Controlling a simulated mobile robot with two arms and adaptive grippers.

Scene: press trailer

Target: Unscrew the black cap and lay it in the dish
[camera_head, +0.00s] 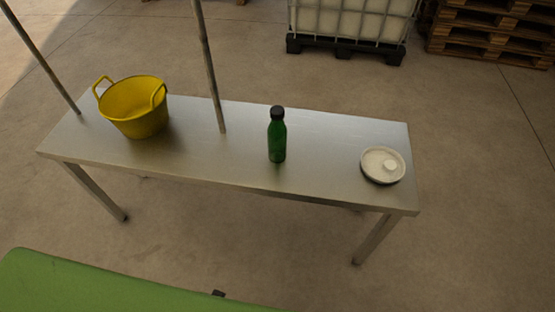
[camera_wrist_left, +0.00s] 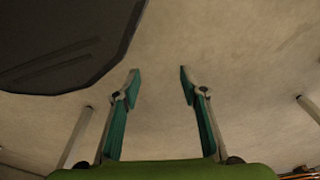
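A green bottle (camera_head: 277,142) stands upright on the metal table (camera_head: 225,165), right of its middle. Its black cap (camera_head: 278,112) sits on the bottle's neck. A shallow round dish (camera_head: 370,174) lies near the table's right end, with a small whitish round thing (camera_head: 390,166) in it. My left gripper (camera_wrist_left: 160,75) shows in the left wrist view with its two fingers apart and nothing between them; bare floor lies behind it. Neither gripper shows in the head view, so my right gripper is out of sight.
A yellow two-handled tub (camera_head: 140,108) stands at the table's left end. Thin poles (camera_head: 208,65) rise at the table's back edge, one just left of the bottle. The tabletop between bottle and dish is clear. A caged white tank (camera_head: 350,18) and stacked pallets (camera_head: 490,35) stand behind.

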